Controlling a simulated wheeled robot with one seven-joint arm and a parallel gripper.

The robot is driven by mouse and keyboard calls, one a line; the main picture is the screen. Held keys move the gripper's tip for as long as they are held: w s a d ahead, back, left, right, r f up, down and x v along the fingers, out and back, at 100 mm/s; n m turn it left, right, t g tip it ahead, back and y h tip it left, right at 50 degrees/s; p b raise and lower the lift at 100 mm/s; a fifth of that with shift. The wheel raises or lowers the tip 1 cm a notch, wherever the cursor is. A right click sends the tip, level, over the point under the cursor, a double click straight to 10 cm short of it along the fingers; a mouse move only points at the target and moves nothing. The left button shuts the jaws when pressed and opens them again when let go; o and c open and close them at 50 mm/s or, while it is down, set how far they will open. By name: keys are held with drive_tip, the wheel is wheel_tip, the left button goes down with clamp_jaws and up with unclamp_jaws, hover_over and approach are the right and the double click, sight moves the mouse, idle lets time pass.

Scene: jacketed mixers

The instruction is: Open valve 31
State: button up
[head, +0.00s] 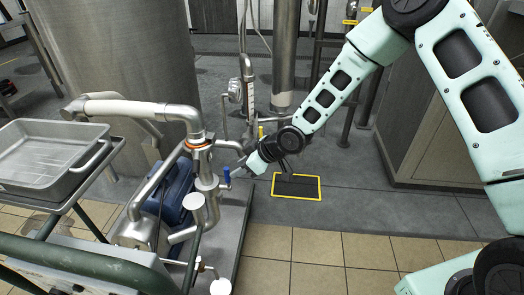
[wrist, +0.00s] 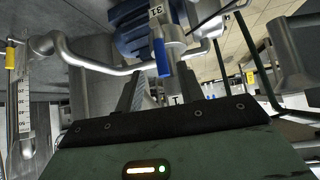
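The valve with the blue lever handle (head: 227,176) sits on the steel pipework of the pump skid. In the wrist view the blue handle (wrist: 162,56) points down the picture from a steel valve body, with an upside-down tag reading 31 (wrist: 156,11) just above it. My gripper (head: 241,168) is to the right of the handle in the head view, close to it. In the wrist view the fingers of my gripper (wrist: 160,72) are spread apart, with the handle just beyond and between their tips. I see no clear contact.
A blue motor (head: 177,190) and an insulated pipe (head: 130,109) lie left of the valve. A metal tray (head: 40,160) on a cart stands at far left. A yellow-edged black floor plate (head: 297,186) is to the right. The tiled floor (head: 340,255) in front is clear.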

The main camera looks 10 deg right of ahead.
drive_tip(key=p+v, duration=0.2)
drive_tip(key=v, duration=0.8)
drive_tip(key=shift+d+r, duration=0.1)
drive_tip(key=shift+r, duration=0.05)
